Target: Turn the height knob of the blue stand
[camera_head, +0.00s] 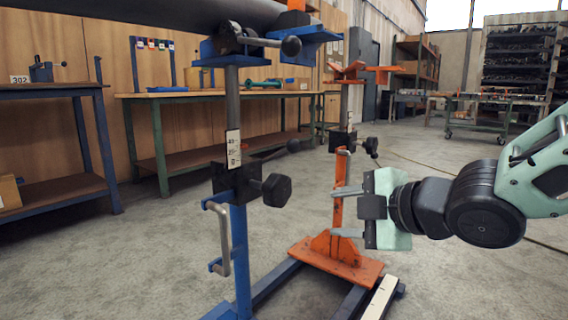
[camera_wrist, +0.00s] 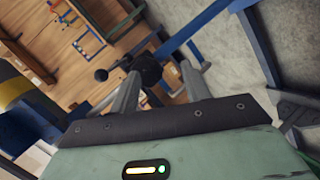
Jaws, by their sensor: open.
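The blue stand (camera_head: 240,262) stands upright left of centre in the head view, with a scale strip on its grey inner post. Its black height knob (camera_head: 277,190) sticks out to the right from the dark collar. My gripper (camera_head: 335,212) is to the right of the knob, slightly lower in the picture, with its fingers pointing left and apart from it. In the wrist view, my gripper (camera_wrist: 160,72) has its two grey fingers spread with nothing held. The dark knob (camera_wrist: 148,68) shows beyond and between the fingertips there.
An orange stand (camera_head: 337,210) is behind my gripper. A large dark pipe (camera_head: 150,12) lies overhead. Workbenches (camera_head: 160,97) line the wall.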

